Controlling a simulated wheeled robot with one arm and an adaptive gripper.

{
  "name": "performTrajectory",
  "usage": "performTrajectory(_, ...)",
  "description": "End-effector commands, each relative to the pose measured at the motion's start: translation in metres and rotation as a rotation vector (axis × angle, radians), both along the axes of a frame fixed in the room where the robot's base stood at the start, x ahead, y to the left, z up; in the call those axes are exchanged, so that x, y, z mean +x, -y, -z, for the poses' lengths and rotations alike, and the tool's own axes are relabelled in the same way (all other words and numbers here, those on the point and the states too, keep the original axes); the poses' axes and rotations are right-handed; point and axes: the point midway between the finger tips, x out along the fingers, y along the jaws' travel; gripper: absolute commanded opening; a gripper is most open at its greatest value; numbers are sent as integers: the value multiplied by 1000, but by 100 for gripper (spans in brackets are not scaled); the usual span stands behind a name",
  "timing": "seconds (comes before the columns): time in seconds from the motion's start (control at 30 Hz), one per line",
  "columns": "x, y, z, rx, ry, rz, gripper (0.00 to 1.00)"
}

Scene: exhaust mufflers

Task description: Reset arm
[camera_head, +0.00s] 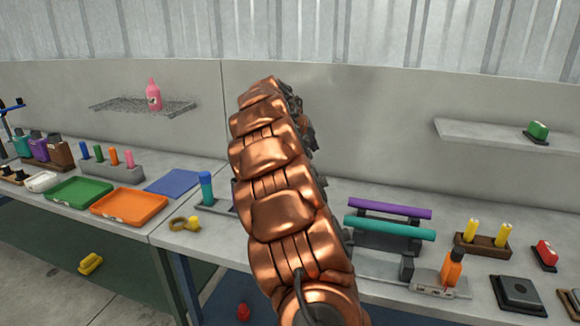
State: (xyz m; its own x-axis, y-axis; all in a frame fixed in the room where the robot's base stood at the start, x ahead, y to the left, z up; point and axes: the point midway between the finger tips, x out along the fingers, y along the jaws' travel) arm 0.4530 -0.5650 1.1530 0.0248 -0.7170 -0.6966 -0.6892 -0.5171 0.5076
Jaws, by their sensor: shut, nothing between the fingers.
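My copper-coloured arm (275,190) stands up through the middle of the view, leaning slightly left, from the bottom edge to in front of the back panel. Some dark parts (305,130) show along its upper right side. I cannot make out any fingertips; my gripper is hidden behind the arm or out of the view. Nothing is seen held. The arm hides the middle of the workbench and part of the bench top behind it.
The grey workbench (340,190) holds a green tray (78,192), an orange tray (130,206), a purple tube (390,208) and a teal tube (390,227) on a stand, and yellow cylinders (503,234). Wall shelves hold a pink bottle (153,95) and a green item (537,130). A yellow piece (90,264) lies on the floor.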

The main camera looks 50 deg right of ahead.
Motion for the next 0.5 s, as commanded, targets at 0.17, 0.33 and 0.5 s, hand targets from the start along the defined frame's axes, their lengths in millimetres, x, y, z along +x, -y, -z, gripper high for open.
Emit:
performTrajectory(0.17,0,0,0,0,0,0,0)
performTrajectory(0.33,1,-5,0,4,-1,-2,0)
performTrajectory(0.5,1,-43,-1,46,-10,-16,0)
